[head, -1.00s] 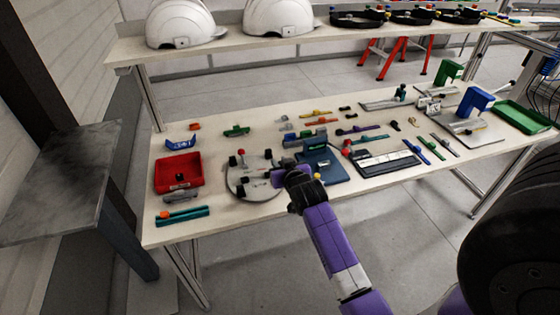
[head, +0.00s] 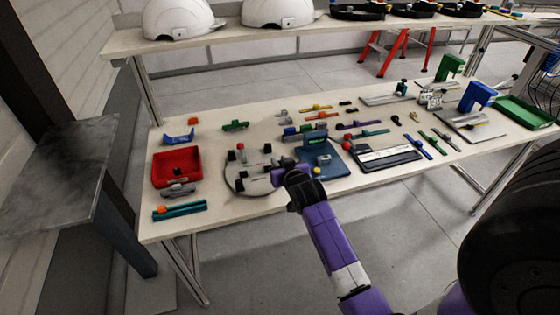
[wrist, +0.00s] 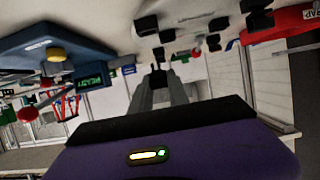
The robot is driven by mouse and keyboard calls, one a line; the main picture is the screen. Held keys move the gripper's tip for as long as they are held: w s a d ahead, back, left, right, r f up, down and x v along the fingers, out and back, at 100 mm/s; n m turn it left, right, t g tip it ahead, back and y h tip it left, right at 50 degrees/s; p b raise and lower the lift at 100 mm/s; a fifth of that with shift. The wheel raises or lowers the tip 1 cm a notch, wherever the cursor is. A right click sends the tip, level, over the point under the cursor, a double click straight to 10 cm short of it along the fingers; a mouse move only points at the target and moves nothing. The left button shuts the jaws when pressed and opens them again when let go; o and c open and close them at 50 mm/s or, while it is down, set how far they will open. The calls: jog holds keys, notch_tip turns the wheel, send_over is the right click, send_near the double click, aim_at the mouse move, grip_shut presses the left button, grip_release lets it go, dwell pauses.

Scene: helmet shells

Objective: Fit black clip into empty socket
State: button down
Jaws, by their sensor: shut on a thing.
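My gripper (head: 281,168) is at the right edge of the round pale plate (head: 238,186) in the head view. In the wrist view, my gripper (wrist: 158,88) is shut on a small dark piece, the black clip (wrist: 158,77), at its fingertips. The clip is hard to make out in the head view. The plate, also in the wrist view (wrist: 190,10), carries several black blocks and a red-topped post (head: 240,147). The clip appears apart from the plate's blocks. I cannot tell which socket is empty.
A blue fixture (head: 328,168) with a small display stands close to the right of my gripper. A red bin (head: 158,181) lies left of the plate, with teal bars (head: 180,210) in front. Several small coloured parts lie behind. A shelf with white helmets (head: 180,18) is above.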

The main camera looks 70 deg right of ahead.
jog(key=shift+f+b, duration=0.8)
jog(key=shift+f, duration=0.6)
jog(key=shift+f+b, duration=0.6)
jog(key=shift+f, duration=0.6)
dwell(1.0)
jog(key=c, duration=1.2)
grip_release()
jog(key=v, duration=0.7)
jog(key=shift+s+a+r+b, duration=0.15)
jog(key=shift+s+a+b, duration=0.05)
jog(key=shift+b, duration=0.1)
jog(key=shift+r, duration=0.1)
